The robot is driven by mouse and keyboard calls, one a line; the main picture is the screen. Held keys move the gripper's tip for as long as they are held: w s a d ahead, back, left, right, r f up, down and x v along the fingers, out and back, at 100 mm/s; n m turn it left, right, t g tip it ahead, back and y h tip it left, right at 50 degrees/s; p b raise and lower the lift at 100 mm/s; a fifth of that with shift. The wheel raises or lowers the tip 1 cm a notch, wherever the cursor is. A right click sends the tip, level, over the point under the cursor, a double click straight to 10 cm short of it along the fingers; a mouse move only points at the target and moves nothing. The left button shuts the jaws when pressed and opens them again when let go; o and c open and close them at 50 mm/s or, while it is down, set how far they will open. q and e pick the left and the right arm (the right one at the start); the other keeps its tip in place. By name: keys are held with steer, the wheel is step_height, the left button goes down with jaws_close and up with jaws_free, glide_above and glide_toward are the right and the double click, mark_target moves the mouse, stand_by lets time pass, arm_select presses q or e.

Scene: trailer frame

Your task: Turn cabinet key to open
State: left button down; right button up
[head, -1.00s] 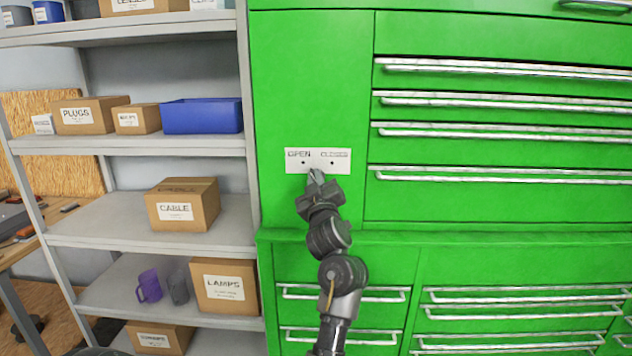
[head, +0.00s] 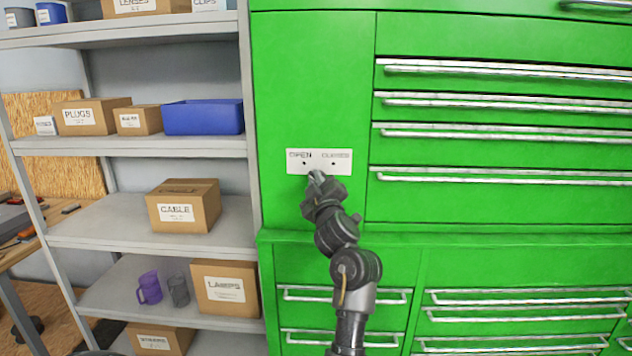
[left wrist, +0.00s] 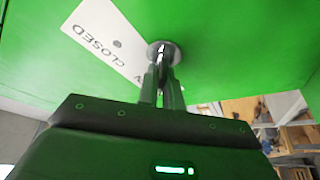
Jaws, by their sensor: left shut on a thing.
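The green cabinet (head: 312,80) fills the middle and right of the head view. A white plate (head: 341,168) on its door reads OPEN at left and CLOSED at right, with a dark dot under each word. My left gripper (head: 316,178) is at the plate's lower edge, below OPEN, and hides the lock in the head view. In the left wrist view, the round silver lock (left wrist: 155,45) sits beside the white plate (left wrist: 97,40). The left gripper's fingers (left wrist: 162,85) are shut on the key (left wrist: 163,65) at the lock; the key is mostly hidden. My right gripper is not in view.
Cabinet drawers with long metal handles (head: 500,105) lie right of and below the plate. A grey shelf (head: 110,238) with boxes, a blue bin (head: 203,117) and mugs stands close at left. A workbench edge (head: 22,245) shows at far left. Space before the door is clear.

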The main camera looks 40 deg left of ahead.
arm_select(q)
steer(key=c, duration=1.6)
jaws_free()
steer(key=shift+o, duration=0.2)
steer(key=shift+s+d+f, duration=0.1)
steer(key=shift+d+f, duration=0.1)
steer(key=shift+d, duration=0.05)
steer(key=b+v, duration=0.2)
steer(key=v, duration=0.4)
steer(key=shift+s+d+b, duration=0.25)
steer(key=shift+d+b, duration=0.05)
steer(key=shift+b, duration=0.1)
steer(key=shift+f, duration=0.1)
